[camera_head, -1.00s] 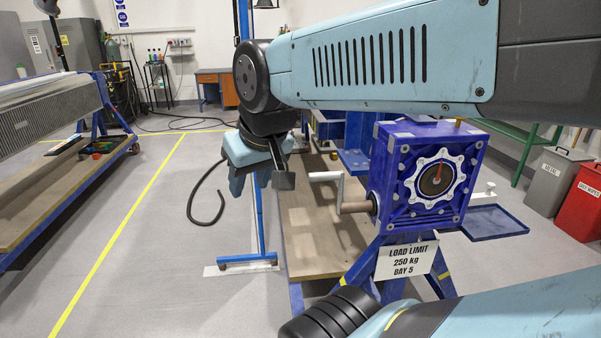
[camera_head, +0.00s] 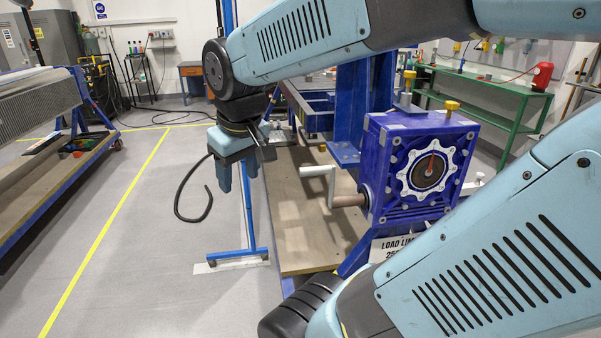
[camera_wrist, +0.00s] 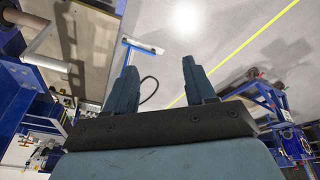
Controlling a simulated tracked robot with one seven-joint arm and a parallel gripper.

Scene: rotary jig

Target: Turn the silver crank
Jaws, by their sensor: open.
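The silver crank (camera_head: 332,186) sticks out from the left side of a blue gearbox (camera_head: 385,205). Its arm stands about upright, with a pale grip pointing left from its top and a brownish shaft (camera_head: 348,200) at its bottom. It also appears at the upper left of the wrist view (camera_wrist: 42,62). My gripper (camera_head: 237,180) hangs to the left of the crank, apart from it, with its fingers pointing down. In the wrist view my gripper (camera_wrist: 159,66) is open, with nothing between its fingers.
The gearbox sits by a wooden-topped bench (camera_head: 300,215) on a blue frame, with yellow knobs (camera_head: 451,107) on top. A blue post (camera_head: 246,215) stands close behind my gripper. A black hose (camera_head: 190,205) hangs to its left. Open grey floor lies further left.

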